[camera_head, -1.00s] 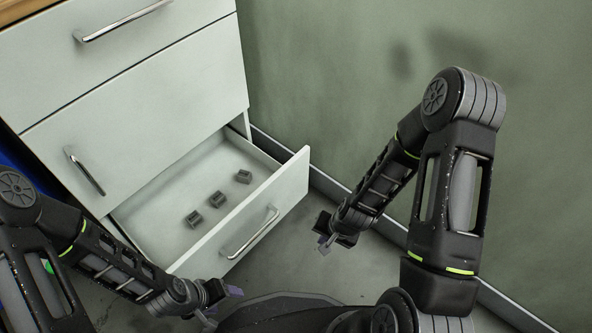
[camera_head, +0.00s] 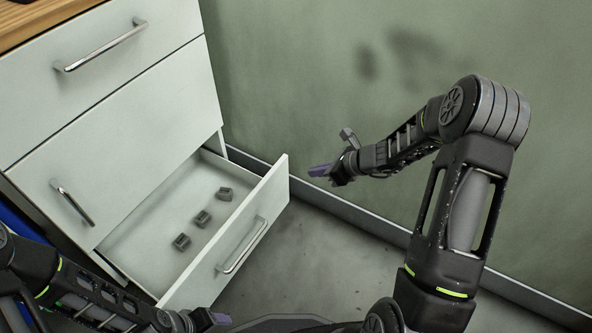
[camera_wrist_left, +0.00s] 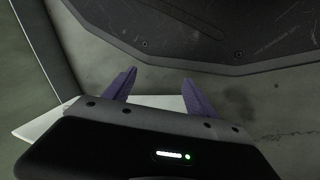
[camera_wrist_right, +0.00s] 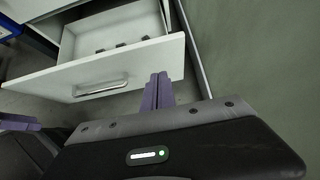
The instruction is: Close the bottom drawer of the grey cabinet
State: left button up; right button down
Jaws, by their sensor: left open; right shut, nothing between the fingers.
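The grey cabinet (camera_head: 120,120) stands at the left in the head view. Its bottom drawer (camera_head: 262,205) is pulled out, with a bar handle (camera_head: 241,246) on its front. The drawer also shows in the right wrist view (camera_wrist_right: 150,60). My right gripper (camera_head: 320,170) is shut and empty, to the right of the drawer front and apart from it. In the right wrist view its closed fingers (camera_wrist_right: 158,90) overlap the drawer front's lower right part. My left gripper (camera_head: 222,320) is low, near the drawer front's lower left end. The left wrist view shows its fingers (camera_wrist_left: 158,92) apart and empty.
Three small grey blocks (camera_head: 202,219) lie inside the open drawer. The two upper drawers look closed. A green wall (camera_head: 300,70) with a grey skirting (camera_head: 350,205) runs behind and right. The floor (camera_head: 310,260) right of the drawer is clear.

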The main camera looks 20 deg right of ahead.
jog(key=b, duration=0.4)
send_near(277, 172)
notch_tip(277, 172, down, 4)
jog(key=w+a, duration=0.2)
jog(key=w, duration=0.1)
jog(key=shift+w+a+b, duration=0.2)
jog(key=shift+a+b, duration=0.15)
jog(key=shift+a, duration=0.05)
pick_arm(q)
jog(key=f, duration=0.3)
jog(key=w+f, duration=0.1)
jog(key=f, duration=0.1)
pick_arm(e)
jog(key=shift+r, duration=0.1)
